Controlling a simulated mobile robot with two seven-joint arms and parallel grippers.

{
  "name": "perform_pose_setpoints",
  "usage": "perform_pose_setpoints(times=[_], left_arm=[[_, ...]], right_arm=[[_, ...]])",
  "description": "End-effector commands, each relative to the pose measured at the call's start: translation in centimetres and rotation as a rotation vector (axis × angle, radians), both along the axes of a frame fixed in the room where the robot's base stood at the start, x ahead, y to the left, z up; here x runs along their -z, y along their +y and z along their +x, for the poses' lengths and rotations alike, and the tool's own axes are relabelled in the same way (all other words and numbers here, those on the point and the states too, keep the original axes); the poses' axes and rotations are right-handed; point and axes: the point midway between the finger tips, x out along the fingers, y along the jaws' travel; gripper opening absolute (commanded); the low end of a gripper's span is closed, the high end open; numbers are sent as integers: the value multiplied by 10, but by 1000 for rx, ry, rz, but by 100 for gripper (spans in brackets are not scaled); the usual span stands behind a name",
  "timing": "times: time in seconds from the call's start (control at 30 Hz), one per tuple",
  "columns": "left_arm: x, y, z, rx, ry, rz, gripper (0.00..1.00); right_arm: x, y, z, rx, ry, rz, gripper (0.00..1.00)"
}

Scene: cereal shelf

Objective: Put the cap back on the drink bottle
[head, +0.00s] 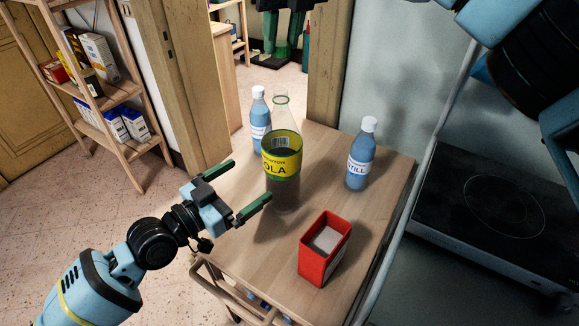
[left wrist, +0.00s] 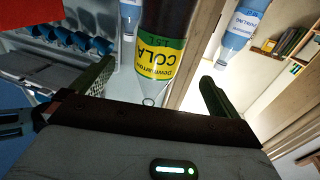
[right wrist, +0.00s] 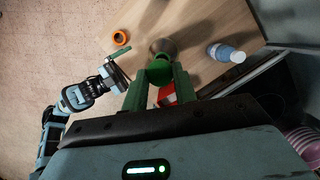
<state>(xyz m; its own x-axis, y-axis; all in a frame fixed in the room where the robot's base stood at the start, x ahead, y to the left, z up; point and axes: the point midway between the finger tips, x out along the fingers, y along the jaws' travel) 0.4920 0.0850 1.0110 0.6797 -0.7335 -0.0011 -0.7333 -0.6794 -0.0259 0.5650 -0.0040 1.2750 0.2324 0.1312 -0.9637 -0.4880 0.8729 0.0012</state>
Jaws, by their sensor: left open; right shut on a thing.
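The cola bottle (head: 283,185) stands upright on the wooden trolley with its mouth uncovered. It shows upside down in the left wrist view (left wrist: 160,65). My left gripper (head: 252,188) is open, its fingers level with the bottle's lower half and pointing toward it; the bottle is beyond the fingertips, apart from them. My right gripper (head: 282,45) points down above and behind the bottle in the head view.
Blue water bottles stand behind the cola on the left (head: 259,120) and to its right (head: 360,155). An open red box (head: 314,265) stands at the front of the trolley (head: 240,250). A hob (head: 500,215) lies to the right. An orange ring-shaped thing (right wrist: 121,38) shows near the trolley's edge.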

Motion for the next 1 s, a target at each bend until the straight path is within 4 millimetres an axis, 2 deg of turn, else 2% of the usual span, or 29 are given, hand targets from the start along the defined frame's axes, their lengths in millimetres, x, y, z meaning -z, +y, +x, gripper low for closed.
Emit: perform_pose_setpoints(times=[0.3,0.47,1.0], left_arm=[[0,-1,1,0,1,-1,100],[-1,-9,9,-1,-1,-3,100],[-1,-72,67,0,0,-1,100]], right_arm=[[0,0,0,-1,0,0,7],[0,0,0,0,0,0,7],[0,0,0,0,0,0,7]])
